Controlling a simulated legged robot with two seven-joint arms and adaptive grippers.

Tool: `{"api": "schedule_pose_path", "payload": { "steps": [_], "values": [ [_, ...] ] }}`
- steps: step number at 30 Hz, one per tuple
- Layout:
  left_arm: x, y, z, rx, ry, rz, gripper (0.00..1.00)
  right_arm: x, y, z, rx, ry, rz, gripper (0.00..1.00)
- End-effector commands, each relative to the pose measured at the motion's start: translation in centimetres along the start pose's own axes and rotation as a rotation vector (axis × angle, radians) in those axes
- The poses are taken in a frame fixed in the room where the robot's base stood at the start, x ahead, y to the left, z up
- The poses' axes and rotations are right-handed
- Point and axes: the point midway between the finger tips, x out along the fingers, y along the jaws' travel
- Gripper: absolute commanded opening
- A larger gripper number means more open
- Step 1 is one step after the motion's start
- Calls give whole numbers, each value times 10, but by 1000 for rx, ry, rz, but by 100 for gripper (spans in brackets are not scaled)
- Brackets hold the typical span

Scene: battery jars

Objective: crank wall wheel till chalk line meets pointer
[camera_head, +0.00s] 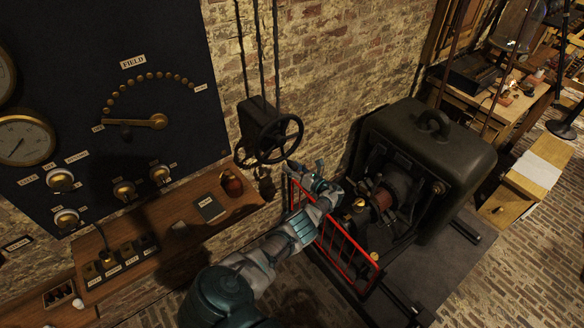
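The dark spoked wall wheel (281,139) is mounted on a black box (255,115) against the brick wall, with rods or cables running up from it. My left gripper (305,164) is just below and right of the wheel's lower rim, with its fingers spread apart and nothing seen between them. I cannot tell whether a fingertip touches the rim. The chalk line and the pointer are too small or dark to make out. My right gripper is not in view.
A red guard rail (345,252) stands right beside my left forearm, in front of a large dark machine (440,150). A gauge panel (150,70) and a wooden shelf (160,245) with a jar (232,184) are to the left. A cluttered workbench (505,108) is at the back right.

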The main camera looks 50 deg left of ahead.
Motion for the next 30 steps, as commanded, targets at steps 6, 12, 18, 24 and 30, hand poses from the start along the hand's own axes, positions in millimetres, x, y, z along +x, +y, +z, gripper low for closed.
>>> {"api": "schedule_pose_path", "payload": {
  "steps": [6,12,18,24,30],
  "values": [
    [3,1,1,-3,0,1,59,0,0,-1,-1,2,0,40],
    [-9,0,1,-5,-2,-1,59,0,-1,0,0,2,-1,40],
    [-50,-1,0,-4,-1,-4,59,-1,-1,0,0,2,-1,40],
    [-96,-2,1,-1,-2,-2,59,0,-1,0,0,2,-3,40],
    [-118,-3,0,0,-2,0,59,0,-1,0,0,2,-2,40]
  ]
}}
